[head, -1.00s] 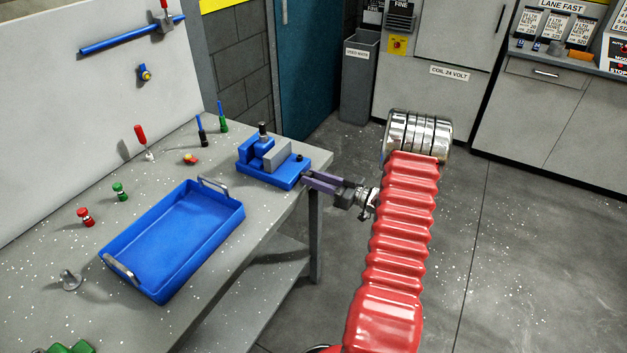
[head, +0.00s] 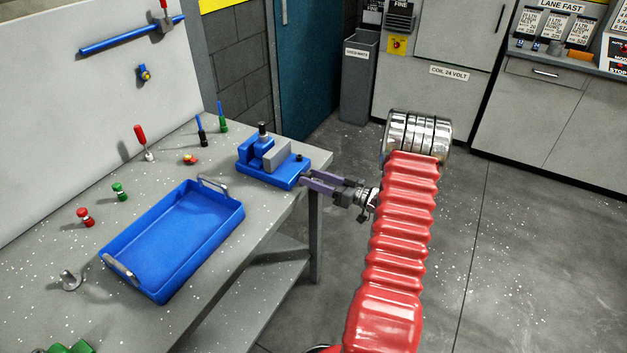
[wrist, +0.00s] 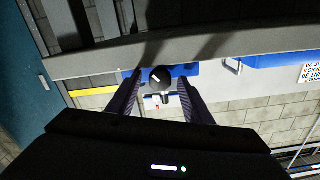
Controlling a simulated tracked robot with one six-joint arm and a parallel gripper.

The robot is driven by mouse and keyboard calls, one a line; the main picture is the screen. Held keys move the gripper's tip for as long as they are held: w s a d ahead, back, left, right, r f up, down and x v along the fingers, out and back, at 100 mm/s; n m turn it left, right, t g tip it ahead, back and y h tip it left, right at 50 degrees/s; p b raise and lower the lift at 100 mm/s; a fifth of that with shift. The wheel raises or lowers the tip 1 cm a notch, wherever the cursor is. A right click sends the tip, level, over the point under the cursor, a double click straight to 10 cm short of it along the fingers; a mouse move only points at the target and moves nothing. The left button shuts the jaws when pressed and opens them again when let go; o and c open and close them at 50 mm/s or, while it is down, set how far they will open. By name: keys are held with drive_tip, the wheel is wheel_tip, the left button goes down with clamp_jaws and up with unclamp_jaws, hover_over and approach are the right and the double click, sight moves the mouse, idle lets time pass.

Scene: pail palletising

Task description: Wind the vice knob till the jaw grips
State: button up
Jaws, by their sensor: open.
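The blue vice (head: 285,178) with a grey jaw block (head: 276,155) sits at the bench's right end. A dark upright cylinder (head: 263,130) stands at its back; I cannot tell whether the jaw touches it. My gripper (head: 308,180) reaches the vice's near right end from the right. In the wrist view, a round dark knob (wrist: 160,79) with a pale mark shows between the two purple fingers of my gripper (wrist: 160,74). The fingers are open, one on each side, with gaps showing. In the head view the fingers hide the knob.
A blue tray (head: 242,222) with metal handles lies left of the vice on the grey bench (head: 262,232). Floor right of the bench is clear.

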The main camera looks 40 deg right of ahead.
drive_tip(key=v, duration=1.3)
drive_tip(key=shift+s, duration=0.4)
drive_tip(key=shift+d, duration=0.1)
